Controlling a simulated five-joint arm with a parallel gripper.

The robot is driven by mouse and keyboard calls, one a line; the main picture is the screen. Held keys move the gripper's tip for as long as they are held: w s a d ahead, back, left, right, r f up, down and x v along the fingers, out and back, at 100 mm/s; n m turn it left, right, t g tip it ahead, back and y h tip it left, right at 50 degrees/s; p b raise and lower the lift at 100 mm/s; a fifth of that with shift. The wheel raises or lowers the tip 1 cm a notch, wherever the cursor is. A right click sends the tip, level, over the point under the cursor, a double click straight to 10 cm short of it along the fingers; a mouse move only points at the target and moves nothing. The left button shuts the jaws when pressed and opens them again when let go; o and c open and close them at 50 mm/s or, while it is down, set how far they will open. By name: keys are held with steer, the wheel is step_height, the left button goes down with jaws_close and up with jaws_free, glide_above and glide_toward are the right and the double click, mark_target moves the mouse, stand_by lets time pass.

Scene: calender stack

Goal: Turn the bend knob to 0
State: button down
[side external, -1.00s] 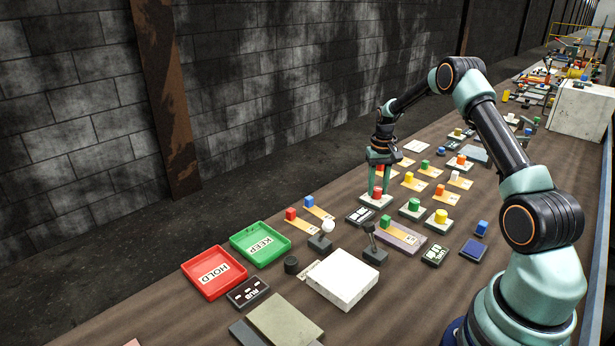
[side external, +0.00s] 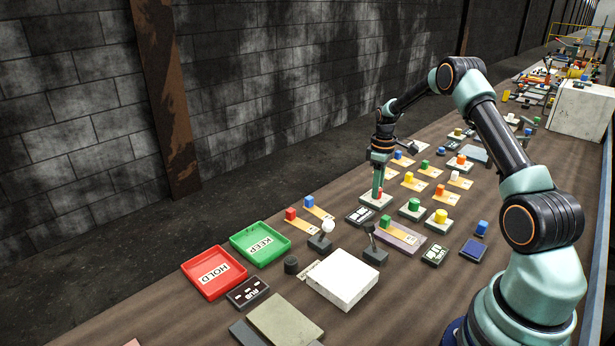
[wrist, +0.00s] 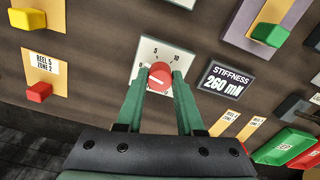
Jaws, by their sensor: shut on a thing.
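The red knob (wrist: 159,74) stands on a pale square plate (wrist: 181,48) marked 0, 5 and 10 in the wrist view. It also shows in the side view (side external: 380,192), partly hidden by a finger. My gripper (wrist: 161,82) is shut on the red knob, with one green finger on each side; in the side view my gripper (side external: 378,192) reaches straight down to it. I cannot clearly make out which mark the knob points to. A dark display (wrist: 226,82) beside the plate reads STIFFNESS 260 mN.
A red block (wrist: 39,92) on a REEL 5 ZONE 2 card and a yellow block (wrist: 27,20) lie left of the knob in the wrist view. Round-knob plates (side external: 411,213) stand close by. Green KEEP (side external: 262,260) and red HOLD (side external: 212,294) trays are nearer the camera.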

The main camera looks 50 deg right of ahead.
steer(key=shift+r+n, duration=0.1)
steer(key=shift+n, duration=1)
steer(key=c, duration=0.5)
jaws_free()
step_height(320, 180, up, 12)
steer(key=shift+r, duration=0.1)
